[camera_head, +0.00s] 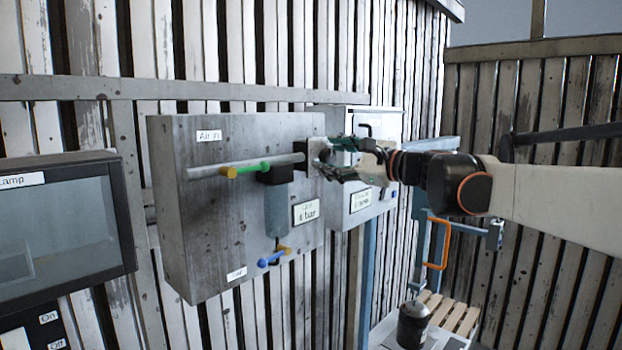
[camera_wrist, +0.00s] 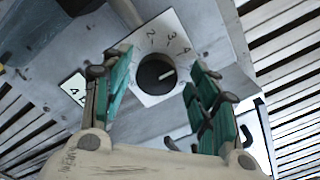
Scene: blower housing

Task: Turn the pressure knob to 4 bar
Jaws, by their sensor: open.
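The pressure knob (camera_wrist: 155,73) is a round black knob on a white dial plate (camera_wrist: 150,96) in the wrist view. The numbers 2, 3 and 4 are readable along the dial's upper edge. The knob's white mark points right and slightly up, a little below the direction of the 4. My gripper (camera_wrist: 165,85) is open, its green-padded fingers on either side of the knob; I cannot tell whether they touch it.
The panel carries a pipe with a green-and-yellow valve handle (camera_head: 245,168), a blue handle (camera_head: 272,259) and a "4 bar" label (camera_head: 306,212). A second grey box (camera_head: 385,125) stands just behind my gripper. A screen (camera_head: 60,230) is at left.

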